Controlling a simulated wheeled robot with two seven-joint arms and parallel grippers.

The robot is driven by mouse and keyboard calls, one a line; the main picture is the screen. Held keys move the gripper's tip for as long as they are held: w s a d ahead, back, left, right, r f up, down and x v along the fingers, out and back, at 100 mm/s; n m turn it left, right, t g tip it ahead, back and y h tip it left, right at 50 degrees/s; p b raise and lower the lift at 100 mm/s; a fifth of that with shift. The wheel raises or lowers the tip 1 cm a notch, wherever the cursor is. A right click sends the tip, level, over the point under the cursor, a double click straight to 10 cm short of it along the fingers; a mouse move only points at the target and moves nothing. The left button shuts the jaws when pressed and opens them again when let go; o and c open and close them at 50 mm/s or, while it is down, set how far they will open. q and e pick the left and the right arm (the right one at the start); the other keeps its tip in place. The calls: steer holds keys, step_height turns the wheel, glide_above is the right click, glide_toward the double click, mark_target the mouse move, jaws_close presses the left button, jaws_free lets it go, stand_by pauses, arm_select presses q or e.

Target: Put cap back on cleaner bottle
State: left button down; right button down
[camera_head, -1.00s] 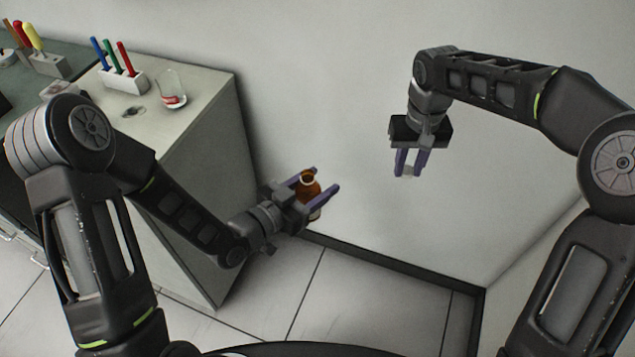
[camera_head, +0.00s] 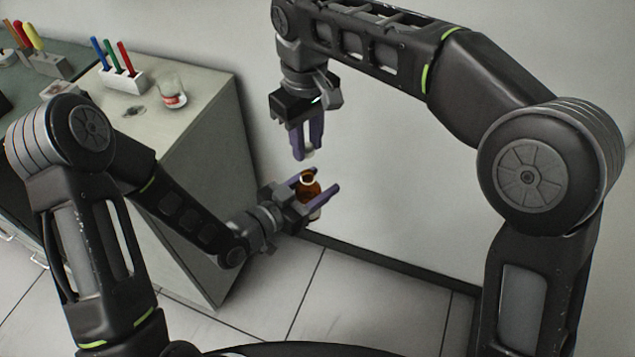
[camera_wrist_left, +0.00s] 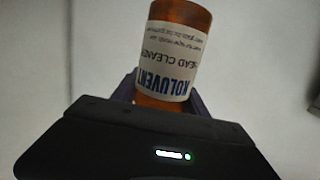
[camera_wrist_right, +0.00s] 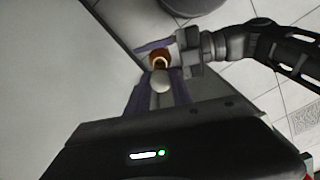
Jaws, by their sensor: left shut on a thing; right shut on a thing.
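The brown cleaner bottle (camera_head: 311,188) is upright and uncapped in the head view, held in the air by my left gripper (camera_head: 320,185), which is shut on it. In the left wrist view the bottle (camera_wrist_left: 172,55) shows a white label reading "HEAD CLEANER". My right gripper (camera_head: 308,155) is shut on the small white cap (camera_head: 308,153) and holds it above the bottle's mouth, apart from it. In the right wrist view the cap (camera_wrist_right: 160,82) sits between the fingertips, with the bottle's open neck (camera_wrist_right: 160,61) just beyond it.
A pale cabinet (camera_head: 190,150) stands at the left. On it are a holder with coloured pens (camera_head: 122,80) and a glass beaker (camera_head: 172,92) with a red and white thing inside.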

mark_target(308, 195)
stand_by(0.4)
steer(key=shift+f, duration=2)
steer(key=shift+f, duration=0.1)
steer(key=shift+f, duration=0.8)
steer(key=shift+f, duration=0.55)
